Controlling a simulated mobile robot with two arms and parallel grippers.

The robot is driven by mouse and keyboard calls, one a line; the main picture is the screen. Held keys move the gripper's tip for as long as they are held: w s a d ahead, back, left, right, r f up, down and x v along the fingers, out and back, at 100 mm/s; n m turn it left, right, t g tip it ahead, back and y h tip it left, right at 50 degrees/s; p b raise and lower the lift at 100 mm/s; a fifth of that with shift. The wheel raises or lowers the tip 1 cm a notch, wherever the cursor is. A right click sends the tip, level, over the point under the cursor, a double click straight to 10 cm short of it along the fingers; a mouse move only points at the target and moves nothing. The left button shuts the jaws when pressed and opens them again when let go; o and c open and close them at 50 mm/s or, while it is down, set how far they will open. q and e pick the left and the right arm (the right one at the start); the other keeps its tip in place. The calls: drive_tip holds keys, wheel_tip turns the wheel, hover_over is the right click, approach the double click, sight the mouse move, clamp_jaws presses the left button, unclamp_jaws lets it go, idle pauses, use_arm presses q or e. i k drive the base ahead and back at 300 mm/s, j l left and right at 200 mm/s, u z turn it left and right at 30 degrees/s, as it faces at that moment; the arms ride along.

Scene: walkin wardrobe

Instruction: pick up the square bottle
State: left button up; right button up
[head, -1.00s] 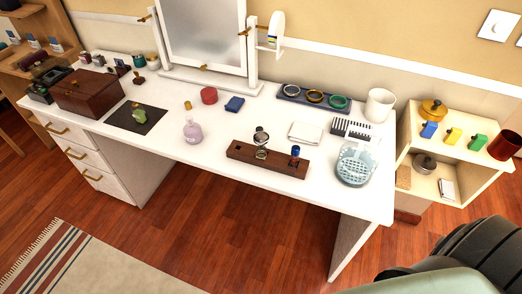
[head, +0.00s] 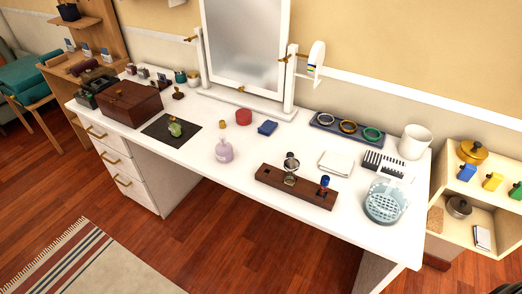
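Several small bottles stand on the white dressing table (head: 205,120), and I cannot tell for sure which is the square one. A small green bottle (head: 176,129) stands on a dark square mat (head: 157,131) at the left. A pale pink, rounded bottle (head: 224,151) stands near the front edge, right of the mat. A small blue-capped bottle (head: 324,185) is in a dark wooden holder (head: 268,174) beside a metal item (head: 290,168). Neither of my grippers is in view.
A brown wooden box (head: 132,103) is at the table's left. A mirror (head: 246,40) stands at the back. A pale blue basket (head: 386,201) and white mug (head: 414,141) are at the right. A striped rug (head: 75,262) lies on the open floor in front.

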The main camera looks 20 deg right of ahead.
sight(175, 127)
drive_tip(key=i+l+z, duration=0.25)
drive_tip(key=z, duration=0.15)
drive_tip(key=i+l+z, duration=0.35)
drive_tip(key=k+j, duration=0.05)
drive_tip(key=j, duration=0.05)
